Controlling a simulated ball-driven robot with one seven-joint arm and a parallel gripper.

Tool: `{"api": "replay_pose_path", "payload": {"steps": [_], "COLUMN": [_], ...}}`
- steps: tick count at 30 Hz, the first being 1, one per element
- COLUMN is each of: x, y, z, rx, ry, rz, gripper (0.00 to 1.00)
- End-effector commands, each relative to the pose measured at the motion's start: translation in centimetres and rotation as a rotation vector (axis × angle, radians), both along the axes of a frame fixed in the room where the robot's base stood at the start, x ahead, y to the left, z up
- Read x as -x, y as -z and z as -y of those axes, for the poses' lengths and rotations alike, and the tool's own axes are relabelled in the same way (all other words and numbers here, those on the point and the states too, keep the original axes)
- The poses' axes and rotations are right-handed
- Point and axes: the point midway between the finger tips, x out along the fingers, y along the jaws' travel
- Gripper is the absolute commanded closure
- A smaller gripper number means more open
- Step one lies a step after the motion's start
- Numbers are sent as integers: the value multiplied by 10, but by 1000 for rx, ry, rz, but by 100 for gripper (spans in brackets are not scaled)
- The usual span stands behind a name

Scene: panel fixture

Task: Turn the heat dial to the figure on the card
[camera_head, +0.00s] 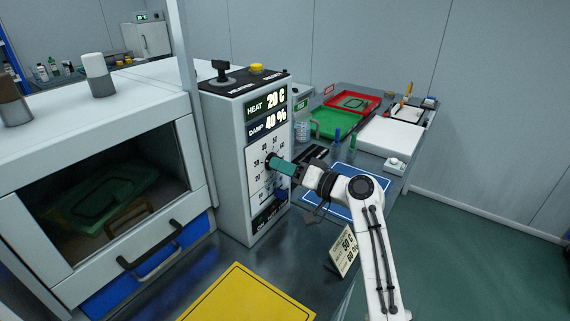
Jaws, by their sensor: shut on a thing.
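The grey control box (227,165) stands upright on the bench, with a HEAT display (268,104) reading 20 C and a DAMP display (268,124) reading 40 %. Below them, a white scale plate (254,181) carries printed figures. My gripper (277,164), with teal fingers, reaches in from the right and is shut on the black heat dial (268,157) at the plate's upper part. The fingers hide most of the dial and its pointer. The card (344,250) leans at the front right; its top line looks like 50 C, and its lower line is too small to read surely.
A white cabinet (90,205) with a dark window stands left of the box. A yellow mat (245,295) lies in front. Green (335,123) and red (358,98) trays, a white board (392,138) and small bottles occupy the bench behind my arm.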

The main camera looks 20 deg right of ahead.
Motion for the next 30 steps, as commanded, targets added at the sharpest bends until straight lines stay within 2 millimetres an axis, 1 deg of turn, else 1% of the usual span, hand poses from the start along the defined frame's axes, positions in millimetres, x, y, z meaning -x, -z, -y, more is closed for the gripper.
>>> {"api": "replay_pose_path", "payload": {"steps": [4, 30], "x": [0, 0], "y": [-3, -5], "z": [1, 1], "rx": [-111, -779], "ry": [3, 4], "rz": [-82, -568], "gripper": [92, 92]}}
